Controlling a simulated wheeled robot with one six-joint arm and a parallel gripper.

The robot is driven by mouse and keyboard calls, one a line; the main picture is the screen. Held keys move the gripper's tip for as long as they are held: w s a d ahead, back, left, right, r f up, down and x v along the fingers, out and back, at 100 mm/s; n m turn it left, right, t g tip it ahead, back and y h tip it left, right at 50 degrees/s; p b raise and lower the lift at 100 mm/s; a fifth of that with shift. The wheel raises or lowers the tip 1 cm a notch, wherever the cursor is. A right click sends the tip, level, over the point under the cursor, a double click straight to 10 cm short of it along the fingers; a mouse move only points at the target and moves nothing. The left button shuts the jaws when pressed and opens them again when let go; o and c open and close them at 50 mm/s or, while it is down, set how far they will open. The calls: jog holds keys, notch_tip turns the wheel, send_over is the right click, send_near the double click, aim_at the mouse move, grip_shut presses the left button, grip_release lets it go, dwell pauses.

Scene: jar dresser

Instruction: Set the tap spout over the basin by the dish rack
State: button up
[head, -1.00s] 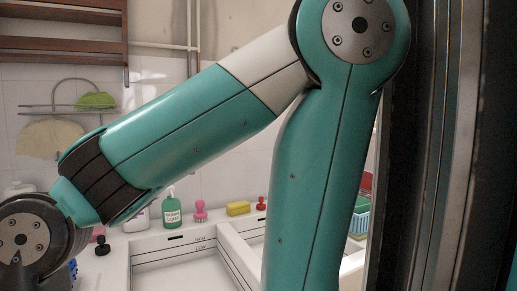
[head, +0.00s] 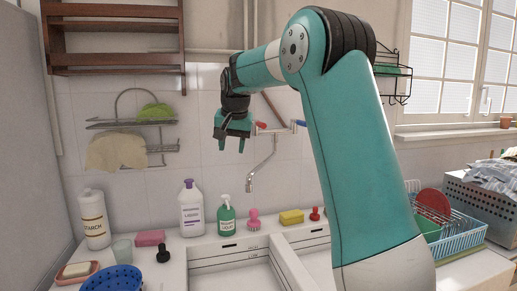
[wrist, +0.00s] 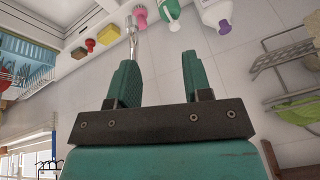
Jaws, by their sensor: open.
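The metal tap spout (head: 262,168) hangs from the wall tap with red and blue handles (head: 279,127). Its end is above the back of the sink, on the side of the left basin (head: 232,268). The right basin (head: 312,240) is nearer the blue dish rack (head: 458,238) and is partly hidden by my arm. My gripper (head: 233,147) is open and empty, pointing down, left of the spout at about the height of its top. In the wrist view, my gripper (wrist: 160,68) shows the spout (wrist: 132,38) just past the tip of its left finger, apparently not between the fingers.
Bottles (head: 192,208), a green soap dispenser (head: 226,215), a pink brush (head: 254,220) and a yellow sponge (head: 292,216) stand along the sink's back ledge. A wire wall rack (head: 132,140) is left of my gripper. A wooden shelf (head: 115,38) hangs higher up.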

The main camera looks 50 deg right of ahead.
jog(key=d+r+m+h+p, duration=0.15)
jog(key=d+r+m, duration=0.3)
jog(key=d, duration=0.65)
jog(key=p, duration=0.5)
send_near(258, 166)
jog(key=x, duration=0.9)
jog(key=shift+a+f, duration=0.1)
jog(key=shift+f, duration=0.1)
